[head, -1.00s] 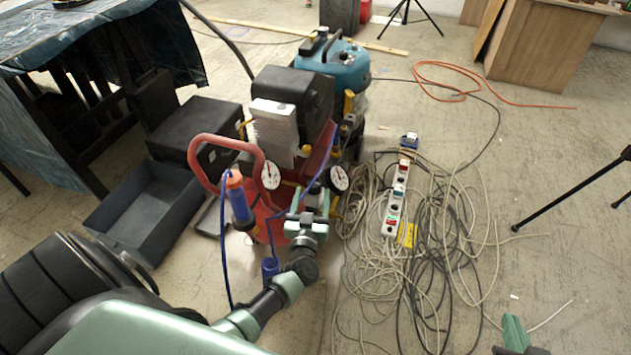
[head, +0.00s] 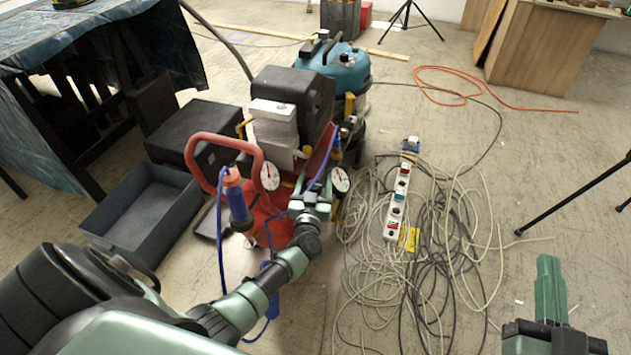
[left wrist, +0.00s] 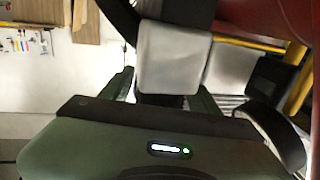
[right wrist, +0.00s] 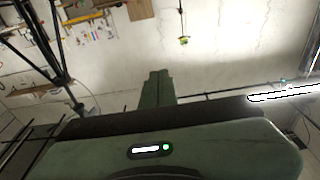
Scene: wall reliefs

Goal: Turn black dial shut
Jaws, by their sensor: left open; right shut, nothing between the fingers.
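The red compressor (head: 268,205) stands left of centre in the head view, with two round white gauges, the left one (head: 270,177) and the right one (head: 340,179). My left gripper (head: 312,187) is open at the compressor's front, between the gauges. I cannot clearly make out the black dial; the gripper covers that spot. In the left wrist view a pale grey block (left wrist: 174,58) shows beyond the open fingers, with dark parts above it; contact cannot be told. My right gripper (head: 550,288) is shut and empty at the lower right, over bare floor.
A blue-orange filter (head: 237,195) and blue hose hang left of my left gripper. A power strip (head: 397,205) lies among tangled cables at right. A grey tray (head: 145,210) and black case (head: 210,135) are at left. A tripod leg (head: 575,195) stands right.

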